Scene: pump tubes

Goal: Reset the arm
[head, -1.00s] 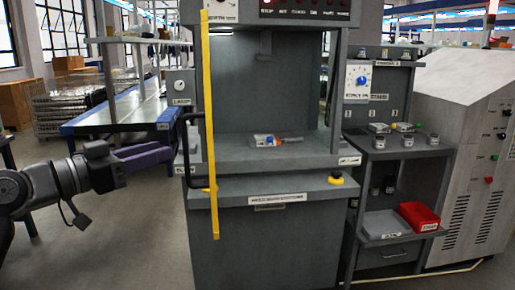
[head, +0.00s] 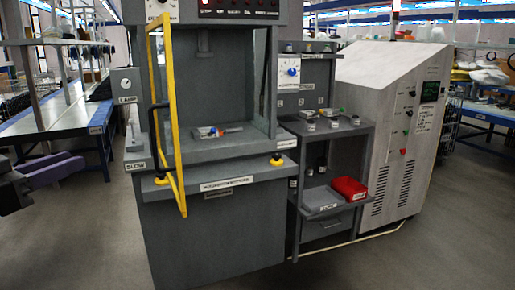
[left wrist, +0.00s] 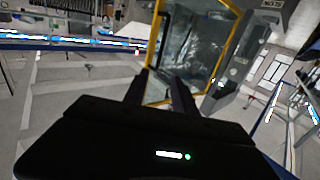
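My left gripper (head: 78,165) is at the left edge of the head view, with two long purple fingers pointing right toward the grey machine. The left wrist view shows the two dark fingers (left wrist: 160,84) apart with nothing between them, so it is open and empty. It is in free air, clear of the machine. My right arm and gripper are in neither view.
The grey press machine (head: 215,235) has a yellow-framed door (head: 179,130) standing out from its front. A small part with blue and red (head: 212,132) lies inside. A shelf stand (head: 335,140) with a red bin (head: 349,188) and a grey cabinet (head: 400,120) stand right. Floor in front is clear.

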